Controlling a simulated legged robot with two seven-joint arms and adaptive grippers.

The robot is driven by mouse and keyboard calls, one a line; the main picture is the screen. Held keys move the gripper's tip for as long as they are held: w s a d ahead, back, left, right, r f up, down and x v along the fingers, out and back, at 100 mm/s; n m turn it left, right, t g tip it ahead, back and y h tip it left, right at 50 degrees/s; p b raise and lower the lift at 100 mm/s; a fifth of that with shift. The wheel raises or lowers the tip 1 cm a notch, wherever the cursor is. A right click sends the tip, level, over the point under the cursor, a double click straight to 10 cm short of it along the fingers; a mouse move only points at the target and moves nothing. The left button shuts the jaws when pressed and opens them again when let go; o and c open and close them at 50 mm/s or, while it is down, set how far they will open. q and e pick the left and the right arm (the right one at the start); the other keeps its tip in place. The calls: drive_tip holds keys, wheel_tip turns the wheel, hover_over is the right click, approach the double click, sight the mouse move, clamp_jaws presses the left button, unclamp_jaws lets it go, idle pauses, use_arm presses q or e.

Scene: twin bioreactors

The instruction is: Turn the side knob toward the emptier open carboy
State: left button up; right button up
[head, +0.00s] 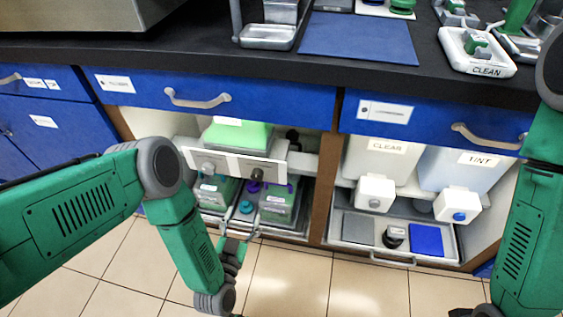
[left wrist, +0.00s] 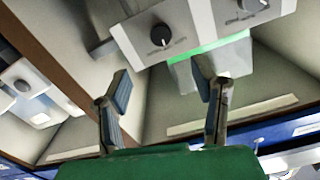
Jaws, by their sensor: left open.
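In the left open bay of the head view, a white panel (head: 234,164) carries a grey knob (head: 208,168) and a dark purple knob (head: 256,175). A black knob-like part (head: 293,135) sits farther back at the right side. Below stand a carboy with a teal cap (head: 245,207) nearby and a carboy with a purple top (head: 278,204); I cannot tell their fill levels. My left gripper (head: 238,230) is open and empty in front of this bay, below the panel. In the left wrist view a black knob (left wrist: 160,35) on the panel lies beyond the open fingers (left wrist: 165,92), not touched. My right gripper is out of view.
In the right bay are a CLEAR carboy (head: 385,160) and a TINT carboy (head: 465,170), with white valve boxes in front, over a pull-out tray (head: 440,257). A brown divider (head: 325,190) separates the bays. Blue drawers with handles hang above. The tiled floor is clear.

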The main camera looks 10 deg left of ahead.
use_arm(q)
drive_tip(key=b, duration=0.2)
approach(257, 178)
drive_tip(key=w+a, duration=0.1)
drive_tip(key=w+b, duration=0.1)
drive_tip(key=w, duration=0.1)
drive_tip(key=w+d+b, duration=0.1)
drive_tip(key=w, duration=0.5)
drive_tip(key=shift+d+f+b, duration=0.2)
drive_tip(key=shift+d+b, duration=0.1)
drive_tip(key=shift+b, duration=0.1)
drive_tip(key=shift+w+a, duration=0.25)
drive_tip(key=shift+w, duration=0.05)
drive_tip(key=shift+w+a, duration=0.25)
drive_tip(key=shift+w, duration=0.05)
drive_tip(key=shift+d, duration=0.15)
drive_tip(key=shift+d+r, duration=0.1)
drive_tip(key=shift+d, duration=0.05)
drive_tip(key=c, duration=0.3)
drive_tip(key=shift+d, duration=0.15)
drive_tip(key=c, duration=0.8)
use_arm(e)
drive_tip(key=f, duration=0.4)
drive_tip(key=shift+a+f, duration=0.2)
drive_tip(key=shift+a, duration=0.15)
